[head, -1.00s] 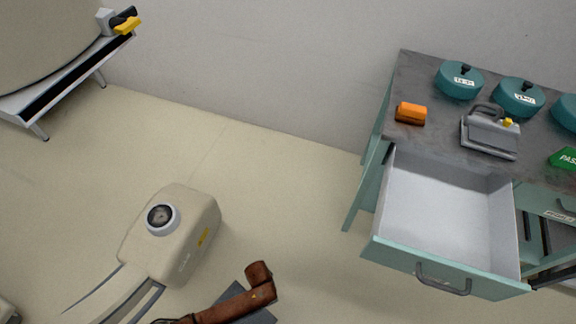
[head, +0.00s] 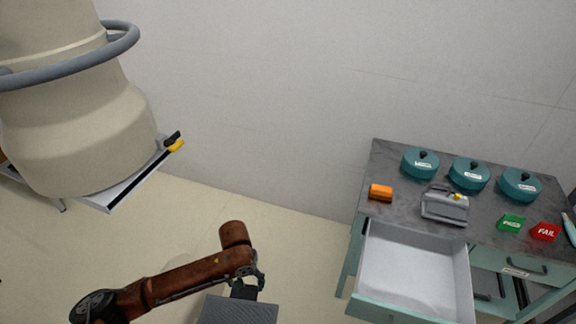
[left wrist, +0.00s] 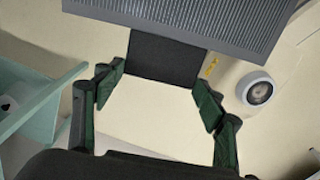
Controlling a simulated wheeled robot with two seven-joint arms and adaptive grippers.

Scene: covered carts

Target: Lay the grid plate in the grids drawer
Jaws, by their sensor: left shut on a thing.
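The grid plate (head: 237,311) is a dark grey ribbed slab, cut off by the bottom edge of the head view. In the left wrist view the plate (left wrist: 215,22) fills the top, with a dark tab on its near side. My left gripper (head: 246,284) is shut on that tab and holds the plate above the floor, left of the cart. An open drawer (head: 369,309) stands out from the teal cart's front, with a pale, empty floor. No label on it shows, so I cannot confirm it is the grids drawer. My right gripper is not in view.
The cart top (head: 390,217) bears an orange block (head: 380,192), a grey handled device (head: 444,206), several teal lidded pots and green and red signs. A shut, labelled drawer (head: 520,262) is right of the open one. A large beige machine (head: 75,130) stands upper left.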

